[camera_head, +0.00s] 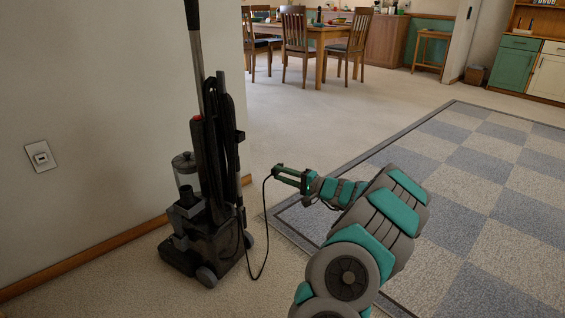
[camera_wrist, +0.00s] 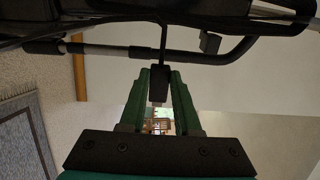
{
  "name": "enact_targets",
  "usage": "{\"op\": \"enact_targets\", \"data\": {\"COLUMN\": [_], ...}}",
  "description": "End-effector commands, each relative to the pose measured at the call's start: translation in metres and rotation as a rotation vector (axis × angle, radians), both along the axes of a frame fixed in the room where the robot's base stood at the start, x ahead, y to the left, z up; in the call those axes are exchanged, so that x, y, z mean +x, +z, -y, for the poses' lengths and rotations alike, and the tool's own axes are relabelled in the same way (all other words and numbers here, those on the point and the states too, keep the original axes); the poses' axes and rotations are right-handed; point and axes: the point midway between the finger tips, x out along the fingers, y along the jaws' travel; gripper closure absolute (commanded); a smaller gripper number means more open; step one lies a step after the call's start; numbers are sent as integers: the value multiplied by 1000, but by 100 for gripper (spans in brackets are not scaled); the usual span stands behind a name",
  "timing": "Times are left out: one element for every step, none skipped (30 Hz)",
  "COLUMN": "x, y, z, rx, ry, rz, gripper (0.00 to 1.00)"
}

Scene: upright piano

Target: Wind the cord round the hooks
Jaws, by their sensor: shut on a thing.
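A black upright vacuum cleaner (camera_head: 205,235) stands by the wall at left. A small dark bracket, perhaps a hook (camera_head: 240,135), sticks out from the right side of its upper body. The black cord (camera_head: 265,245) hangs in a slack loop from the vacuum's side, down near the carpet and up to my gripper (camera_head: 277,174). My gripper is to the right of the vacuum, apart from it, at about mid-body height. In the wrist view, its green fingers are shut on a black plug (camera_wrist: 158,84) at the cord's end. A lower hook cannot be made out.
A wall with a socket (camera_head: 40,156) is close behind the vacuum. Open carpet and a checked rug (camera_head: 470,170) lie to the right. A dining table (camera_head: 320,35) with chairs is far back. Black tubing (camera_wrist: 215,55) crosses the top of the wrist view.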

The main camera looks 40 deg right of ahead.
Motion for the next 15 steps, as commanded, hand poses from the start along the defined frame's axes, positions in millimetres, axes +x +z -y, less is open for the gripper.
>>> {"op": "enact_targets", "data": {"x": [-1, -1, -1, -1, -1, -1, -1, -1, -1, -1, -1, -1, -1, -1, -1], "y": [-21, -29, -40, -47, -54, -64, -72, -79, -88, -95, -102, -111, -119, -126, -134], "z": [0, 1, 1, 1, 1, 0, 0, 0, 1, 1, 1, 1, 1, 1, 1], "rx": [4, 5, 4, 4, 2, 3, 2, 4, 3, 3, 3, 1, 1, 2, 0], "ry": [-1, -2, -3, -2, -2, -1, 0, -1, -1, -1, -2, -1, -1, -2, -2], "rz": [-7, -7, -7, -7, -5, -5, -5, -6, -4, -4, -3, -4, -6, -6, -5], "gripper": [100, 100, 100, 100, 100, 100, 100, 100, 100, 100, 100, 100, 100, 100, 100]}}
